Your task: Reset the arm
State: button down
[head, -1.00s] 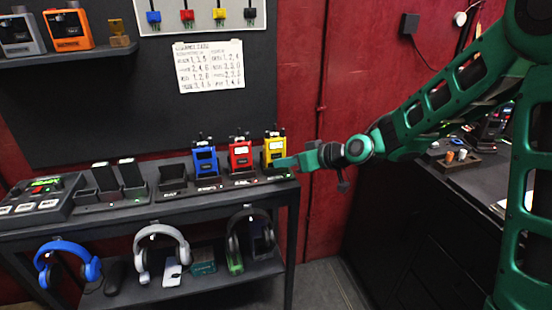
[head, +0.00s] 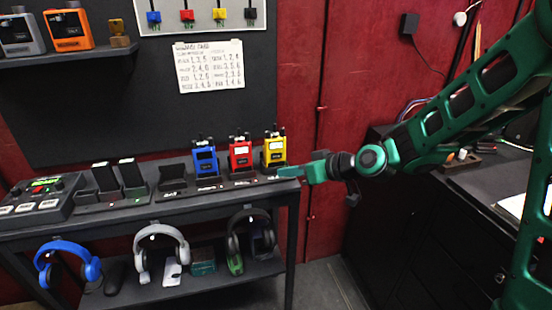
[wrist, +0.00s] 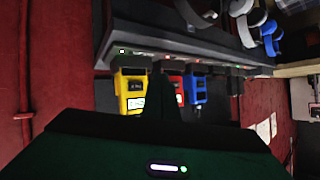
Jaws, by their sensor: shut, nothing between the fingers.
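My gripper (head: 290,172) is at the end of my green arm, in front of the right end of the dark bench, near the yellow radio. Its fingers are shut with nothing between them. The yellow radio (head: 274,148), red radio (head: 240,154) and blue radio (head: 205,160) stand in dark holders along the bench. The wrist view shows the yellow radio (wrist: 132,95), the blue radio (wrist: 196,90) and the red radio (wrist: 177,84), the last partly hidden behind my gripper's dark fingers (wrist: 172,90).
A button box (head: 38,198) sits at the bench's left end. Headphones (head: 162,250) hang under the bench top (head: 150,208). A dark cabinet (head: 410,235) with a cluttered top stands on the right, under my arm. Open floor shows between bench and cabinet.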

jog(key=s+d+f+m+g+h, duration=0.15)
jog(key=s+d+m+h, duration=0.35)
jog(key=d, duration=0.8)
jog(key=s+d+m+g+h, duration=0.1)
jog(key=s+d+g+h, duration=0.15)
jog(key=s+d, duration=0.7)
jog(key=s+d+r+m+g+h, duration=0.1)
jog(key=s+d+m, duration=0.3)
jog(key=s+d, duration=0.3)
jog(key=s+d+r+m+g+h, duration=0.1)
jog(key=s+d+m, duration=0.3)
jog(key=s+d, duration=0.4)
jog(key=s+g, duration=0.1)
jog(key=s, duration=0.3)
jog(key=shift+s+d+r+g, duration=0.2)
jog(key=shift+s+d+g, duration=0.1)
jog(key=shift+s, duration=0.1)
